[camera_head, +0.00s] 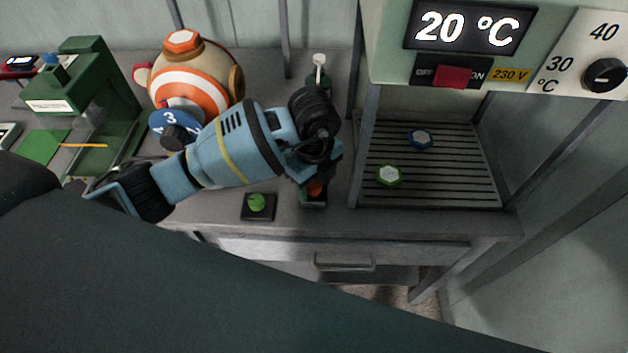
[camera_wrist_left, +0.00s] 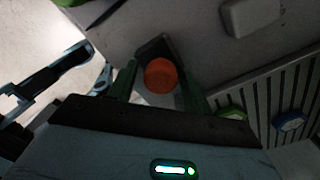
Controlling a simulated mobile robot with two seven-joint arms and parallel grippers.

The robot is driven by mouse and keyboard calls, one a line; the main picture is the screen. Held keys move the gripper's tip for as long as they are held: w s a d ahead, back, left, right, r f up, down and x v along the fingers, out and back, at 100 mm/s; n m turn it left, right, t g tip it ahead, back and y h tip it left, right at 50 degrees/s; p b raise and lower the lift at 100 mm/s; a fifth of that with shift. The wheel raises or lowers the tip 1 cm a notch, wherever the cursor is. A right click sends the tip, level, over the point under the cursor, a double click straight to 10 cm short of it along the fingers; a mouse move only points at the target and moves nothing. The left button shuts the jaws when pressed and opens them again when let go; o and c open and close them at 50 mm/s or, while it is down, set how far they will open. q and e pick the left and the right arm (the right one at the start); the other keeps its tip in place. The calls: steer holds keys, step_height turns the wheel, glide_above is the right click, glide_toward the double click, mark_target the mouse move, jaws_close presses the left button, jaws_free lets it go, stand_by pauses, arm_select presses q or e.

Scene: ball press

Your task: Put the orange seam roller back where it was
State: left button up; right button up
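The orange seam roller (camera_head: 315,188) stands at the front of the bench, left of the slatted rack, partly hidden under my left gripper (camera_head: 316,180). In the left wrist view its round orange end (camera_wrist_left: 160,76) lies between the two dark green fingers of my left gripper (camera_wrist_left: 158,82). A narrow gap shows on its left side; its right side is close to the other finger. The fingers look open around it. Whether one finger touches it I cannot tell. A dark square base (camera_wrist_left: 155,47) lies under the roller. My right gripper is not in view.
A dark pad with a green knob (camera_head: 256,203) sits left of the roller. The slatted rack (camera_head: 440,185) at right holds a green and a blue hexagonal piece. A white-capped bottle (camera_head: 319,72) and striped orange vessel (camera_head: 190,88) stand behind. A drawer (camera_head: 344,262) is below.

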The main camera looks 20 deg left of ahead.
mark_target(314, 183)
arm_select(q)
steer(key=shift+o, duration=0.2)
step_height(314, 183, up, 12)
steer(key=p, duration=0.1)
steer(key=shift+r+p, duration=0.15)
steer(key=shift+p, duration=0.15)
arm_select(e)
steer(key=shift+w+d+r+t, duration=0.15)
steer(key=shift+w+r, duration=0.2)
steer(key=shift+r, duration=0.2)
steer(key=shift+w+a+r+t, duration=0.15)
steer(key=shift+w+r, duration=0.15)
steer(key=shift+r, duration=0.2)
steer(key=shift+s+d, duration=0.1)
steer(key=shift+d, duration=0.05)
